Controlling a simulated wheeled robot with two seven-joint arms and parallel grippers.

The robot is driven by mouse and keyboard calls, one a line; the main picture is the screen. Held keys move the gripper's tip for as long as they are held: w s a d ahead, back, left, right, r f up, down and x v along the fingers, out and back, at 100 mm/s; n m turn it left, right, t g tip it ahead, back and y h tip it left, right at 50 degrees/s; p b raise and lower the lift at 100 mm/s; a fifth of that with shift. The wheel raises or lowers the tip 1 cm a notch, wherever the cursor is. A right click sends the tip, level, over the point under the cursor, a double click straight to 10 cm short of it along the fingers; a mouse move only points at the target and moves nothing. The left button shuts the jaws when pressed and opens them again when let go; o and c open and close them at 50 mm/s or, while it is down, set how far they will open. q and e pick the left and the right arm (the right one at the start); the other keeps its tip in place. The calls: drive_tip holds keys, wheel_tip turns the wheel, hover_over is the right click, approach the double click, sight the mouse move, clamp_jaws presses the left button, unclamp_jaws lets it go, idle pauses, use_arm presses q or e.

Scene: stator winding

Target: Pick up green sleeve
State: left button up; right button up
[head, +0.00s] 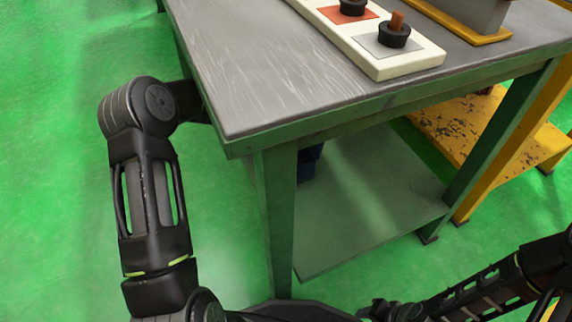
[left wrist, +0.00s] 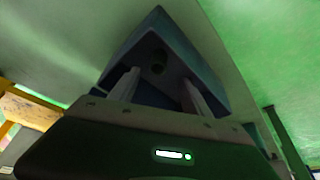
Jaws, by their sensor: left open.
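I cannot make out a green sleeve in either view. My left gripper (left wrist: 160,82) shows in the left wrist view with its two pale fingers apart. A dark blue, box-like thing (left wrist: 178,45) with a round hole in its face lies beyond and between the fingers. I cannot tell whether they touch it. In the head view my left forearm passes behind the table's left edge, and the gripper itself is hidden there. My right arm leaves the head view at the right edge, so its gripper is out of sight.
A grey-topped table (head: 260,60) has a green frame and lower shelf (head: 370,200). A dark blue thing (head: 310,162) shows beneath the tabletop. A yellow step (head: 470,125) stands at right. Green floor (head: 60,160) is clear at left.

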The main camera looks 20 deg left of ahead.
use_arm(q)
drive_tip(key=shift+b+x, duration=0.5)
drive_tip(key=shift+x, duration=0.4)
drive_tip(key=shift+w+f, duration=0.1)
drive_tip(key=shift+f, duration=0.25)
drive_tip(key=b+x, duration=0.3)
drive_tip(key=x, duration=0.1)
drive_tip(key=shift+d+f, duration=0.2)
drive_tip(key=shift+f, duration=0.05)
drive_tip(key=shift+w+f, duration=0.15)
drive_tip(key=shift+f, duration=0.25)
drive_tip(key=shift+r, duration=0.1)
drive_tip(key=shift+c, duration=0.2)
clamp_jaws()
